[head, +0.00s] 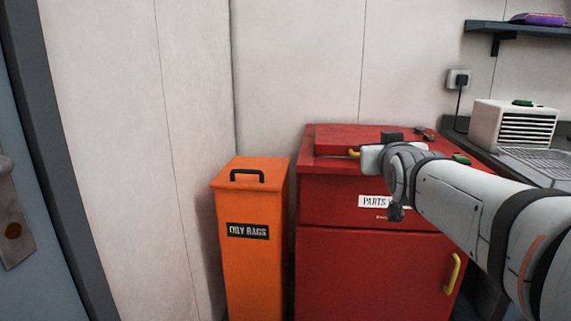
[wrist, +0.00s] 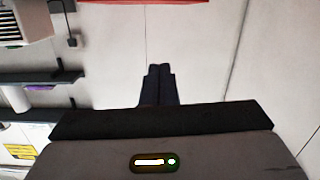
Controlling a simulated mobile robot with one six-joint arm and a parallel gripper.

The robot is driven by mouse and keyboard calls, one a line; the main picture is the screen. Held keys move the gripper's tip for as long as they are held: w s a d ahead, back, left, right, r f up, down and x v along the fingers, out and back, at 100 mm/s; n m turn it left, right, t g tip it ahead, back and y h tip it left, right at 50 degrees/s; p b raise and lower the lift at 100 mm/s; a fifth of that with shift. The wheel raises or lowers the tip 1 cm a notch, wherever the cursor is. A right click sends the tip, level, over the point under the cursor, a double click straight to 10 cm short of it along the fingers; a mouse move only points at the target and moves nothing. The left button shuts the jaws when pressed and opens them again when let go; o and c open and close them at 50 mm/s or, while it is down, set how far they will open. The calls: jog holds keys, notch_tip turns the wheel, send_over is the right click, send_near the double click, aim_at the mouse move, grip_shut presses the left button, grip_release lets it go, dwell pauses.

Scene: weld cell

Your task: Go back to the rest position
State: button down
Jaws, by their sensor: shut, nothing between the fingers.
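My gripper shows in the wrist view (wrist: 159,71), its two dark fingers together with nothing between them. They show against the pale wall, and a red edge crosses the top of that view. In the head view my arm reaches in from the right, its end in front of the red cabinet's top. The fingers cannot be made out there. The red cabinet (head: 370,270) has a label starting "PARTS", partly covered by my arm. Its lid (head: 335,139) looks down, with a yellow handle (head: 354,154) beside my wrist; I cannot tell whether they touch.
An orange "OILY RAGS" bin (head: 254,275), lid down, stands left of the cabinet. A white slatted box (head: 485,125) sits on the counter at the right, below a dark shelf (head: 540,32) with a purple item. A grey-blue door edge is at far left.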

jog(key=s+a+g+p, duration=0.2)
jog(key=s+g+p, duration=0.5)
jog(key=s+p, duration=0.5)
jog(key=s+a+r+g+y+p, duration=0.1)
jog(key=s+a+g+p, duration=0.1)
jog(key=s+g+p, duration=0.5)
jog(key=s+p, duration=0.5)
jog(key=p, duration=0.5)
jog(key=shift+s+a+r+p, duration=0.2)
jog(key=shift+s+r+p, duration=0.1)
jog(key=shift+s+p, duration=0.05)
